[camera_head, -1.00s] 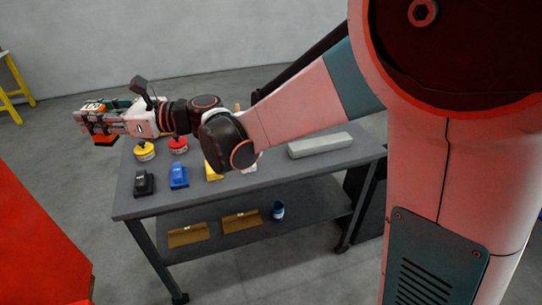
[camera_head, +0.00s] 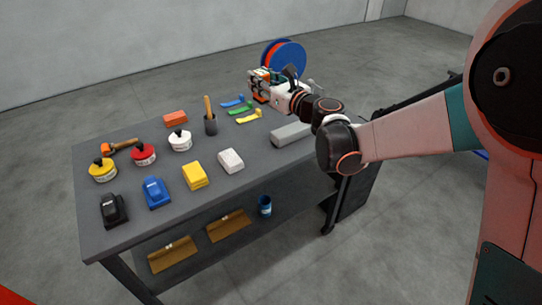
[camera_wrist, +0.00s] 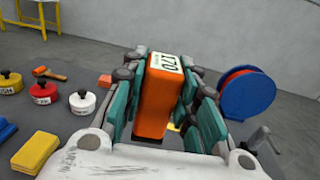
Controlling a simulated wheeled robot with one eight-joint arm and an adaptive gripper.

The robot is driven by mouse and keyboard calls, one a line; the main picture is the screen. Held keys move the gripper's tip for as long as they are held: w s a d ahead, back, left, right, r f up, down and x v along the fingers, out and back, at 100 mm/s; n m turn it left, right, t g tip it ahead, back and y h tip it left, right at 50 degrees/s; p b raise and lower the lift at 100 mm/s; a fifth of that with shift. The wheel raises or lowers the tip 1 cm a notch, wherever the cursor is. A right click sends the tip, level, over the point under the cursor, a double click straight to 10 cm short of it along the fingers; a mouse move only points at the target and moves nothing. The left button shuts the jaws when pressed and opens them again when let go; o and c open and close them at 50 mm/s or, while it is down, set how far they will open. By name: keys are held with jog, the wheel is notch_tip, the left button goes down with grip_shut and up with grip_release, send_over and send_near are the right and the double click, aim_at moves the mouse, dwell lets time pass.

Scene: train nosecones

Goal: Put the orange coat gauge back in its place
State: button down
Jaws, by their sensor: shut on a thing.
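The orange coat gauge (camera_wrist: 155,100) is a boxy orange block with a pale label reading "170" on its top end. It stands between the teal finger pads of my gripper (camera_wrist: 160,95) in the wrist view. My gripper (camera_head: 259,85) is shut on it and holds it over the far right part of the grey workbench (camera_head: 130,222) in the head view. The gauge is small there and partly covered by the fingers. I cannot tell its height above the bench.
Scrapers, including a green one (camera_head: 240,110), lie left of my gripper. A blue-and-red reel (camera_head: 290,56) stands behind it. A grey bar (camera_head: 291,134) lies at the right. A black device (camera_head: 113,210), blue device (camera_head: 156,193), yellow block (camera_head: 195,176) and white block (camera_head: 231,160) line the front.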

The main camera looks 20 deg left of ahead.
jog(key=shift+m+t+h, duration=0.5)
jog(key=shift+t, duration=0.1)
jog(key=f, duration=0.1)
jog(key=w+f, duration=0.1)
jog(key=f, duration=0.1)
jog(key=w+a+f+b, duration=0.1)
jog(key=shift+w+f, duration=0.15)
jog(key=shift+w, duration=0.1)
jog(key=shift+f+b, duration=3.5)
jog(key=shift+f, duration=6)
jog(key=shift+r, duration=0.1)
jog(key=c, duration=1.2)
grip_release()
jog(key=shift+c, duration=0.2)
